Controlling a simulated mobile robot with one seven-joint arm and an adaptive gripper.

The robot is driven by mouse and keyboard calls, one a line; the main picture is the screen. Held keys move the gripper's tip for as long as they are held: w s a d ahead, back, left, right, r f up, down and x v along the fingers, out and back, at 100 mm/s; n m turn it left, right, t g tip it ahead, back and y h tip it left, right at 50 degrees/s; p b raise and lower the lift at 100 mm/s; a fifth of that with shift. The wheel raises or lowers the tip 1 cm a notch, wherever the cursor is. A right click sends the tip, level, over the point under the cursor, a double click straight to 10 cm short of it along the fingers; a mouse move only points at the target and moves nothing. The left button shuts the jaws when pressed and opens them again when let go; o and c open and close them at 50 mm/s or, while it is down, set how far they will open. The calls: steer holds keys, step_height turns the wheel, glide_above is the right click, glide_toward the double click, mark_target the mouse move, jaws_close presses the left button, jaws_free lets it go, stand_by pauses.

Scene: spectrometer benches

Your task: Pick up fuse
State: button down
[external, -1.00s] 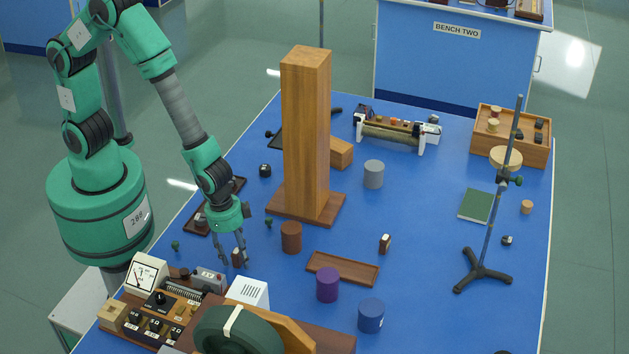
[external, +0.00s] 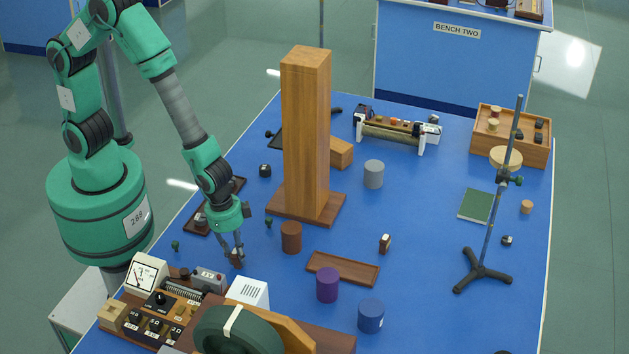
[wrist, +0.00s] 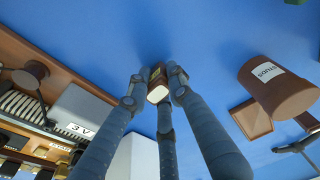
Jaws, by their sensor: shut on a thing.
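The fuse (wrist: 157,92) is a small dark brown block with a pale cream end and a label too small to read. In the wrist view it sits between the fingertips of my gripper (wrist: 158,80). The three fingers are closed around it. In the external view my gripper (external: 235,255) is low over the blue bench, and its fingers hide most of the fuse. I cannot tell whether the fuse touches the bench. A similar small brown and white block (external: 385,243) stands apart to the right.
A brown cylinder (external: 291,238) is just right of my gripper, with the tall wooden column (external: 306,140) behind. An instrument panel (external: 165,305) and a white box (external: 248,291) stand in front. A brown tray (external: 343,269), purple cylinder (external: 327,285) and blue cylinder (external: 371,316) lie to the right.

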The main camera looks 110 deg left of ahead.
steer(key=shift+r, duration=0.1)
steer(key=shift+r, duration=0.45)
step_height(320, 180, up, 3)
steer(key=shift+s+f+p, duration=0.1)
steer(key=shift+s+p, duration=0.05)
steer(key=shift+p, duration=0.55)
steer(key=s, duration=0.5)
steer(key=s+a+p, duration=0.1)
steer(key=s, duration=0.4)
steer(key=s+r+p, duration=0.1)
steer(key=s, duration=0.4)
steer(key=shift+s+a, duration=0.3)
steer(key=shift+a, duration=0.1)
steer(key=shift+w+r, duration=0.1)
steer(key=shift+r, duration=0.05)
steer(key=w+d+r+m+g+p, duration=0.1)
steer(key=w+d+r+p, duration=0.9)
steer(key=w+d+r, duration=0.3)
steer(key=shift+w+d+g, duration=0.4)
steer(key=shift+w+d, duration=0.4)
steer(key=shift+w, duration=0.15)
